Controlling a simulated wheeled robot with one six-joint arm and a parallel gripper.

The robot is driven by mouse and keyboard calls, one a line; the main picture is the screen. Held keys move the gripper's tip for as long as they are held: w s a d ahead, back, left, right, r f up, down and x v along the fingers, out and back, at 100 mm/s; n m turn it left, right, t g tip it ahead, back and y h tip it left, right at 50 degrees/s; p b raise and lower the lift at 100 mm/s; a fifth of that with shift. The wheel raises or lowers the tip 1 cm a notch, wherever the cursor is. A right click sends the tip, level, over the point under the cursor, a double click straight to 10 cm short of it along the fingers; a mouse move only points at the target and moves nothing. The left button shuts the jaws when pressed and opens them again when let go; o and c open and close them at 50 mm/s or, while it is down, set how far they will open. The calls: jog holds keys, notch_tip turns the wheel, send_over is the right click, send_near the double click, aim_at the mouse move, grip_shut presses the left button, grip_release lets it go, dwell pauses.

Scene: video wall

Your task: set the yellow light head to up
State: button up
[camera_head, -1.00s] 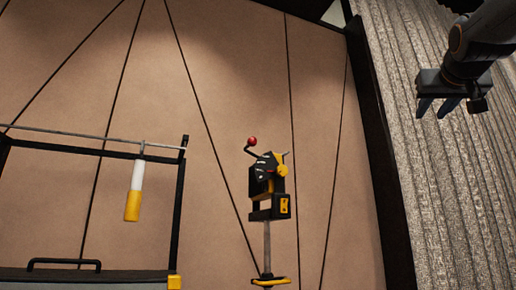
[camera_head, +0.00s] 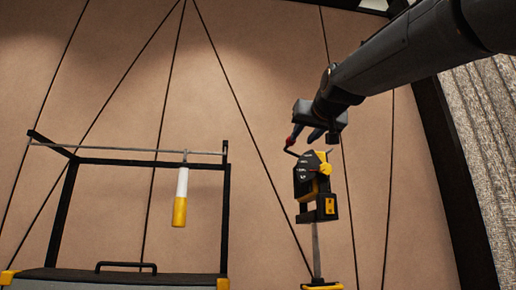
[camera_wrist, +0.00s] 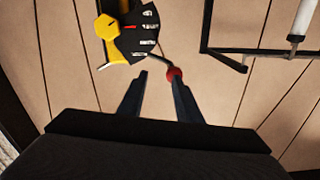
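The light head (camera_head: 312,166) is black and yellow and sits tilted on top of a stand with a thin post. In the wrist view its dial (camera_wrist: 138,40) has white marks and a red pointer, beside a yellow knob (camera_wrist: 106,28). A bent dark lever with a red ball (camera_wrist: 173,73) sticks out from it. My gripper (camera_head: 304,138) is open just above the light head. In the wrist view my gripper (camera_wrist: 159,78) has the red ball at the tip of its right finger, not clearly between the fingers. Contact cannot be told.
A black frame (camera_head: 226,205) with a rail stands to the left, with a white and yellow cylinder (camera_head: 180,198) hanging from it. A handle (camera_head: 126,266) lies low in front. Brown panelled wall is behind, with a ribbed grey surface (camera_head: 480,130) at right.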

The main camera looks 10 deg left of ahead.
aim_at(287, 146)
jog(key=shift+o, duration=1.2)
jog(key=shift+a, duration=0.45)
jog(key=shift+n+y, duration=0.3)
jog(key=shift+y, duration=0.2)
jog(key=p+x, duration=0.1)
jog(key=x, duration=0.1)
jog(key=a+p+x, duration=0.1)
jog(key=x, duration=0.2)
jog(key=p+x, duration=0.1)
jog(key=x, duration=0.1)
jog(key=shift+s+a, duration=0.1)
jog(key=shift+a, duration=0.25)
jog(key=shift+w+a+f, duration=0.1)
jog(key=shift+w, duration=0.4)
grip_shut()
